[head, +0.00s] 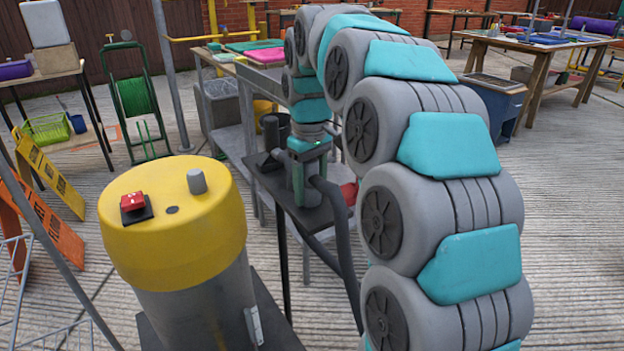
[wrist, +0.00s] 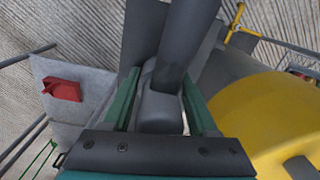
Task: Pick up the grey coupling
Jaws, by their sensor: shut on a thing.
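The grey coupling (wrist: 158,112) sits between the two green fingers of my gripper (wrist: 160,104) in the wrist view, at the end of a thick dark hose (wrist: 188,40). The fingers are shut on its sides. In the head view my gripper (head: 306,185) points down at a small dark stand, and the dark hose (head: 345,245) hangs from there towards the ground. The coupling is hard to make out in the head view. I cannot tell whether it touches the stand.
A yellow-topped grey drum (head: 175,225) stands at the front left, with a red switch (head: 133,201) and a grey stub on top. The dark stand (head: 262,168) adjoins a grey metal bench (head: 228,150). A red object (wrist: 62,90) shows in the wrist view.

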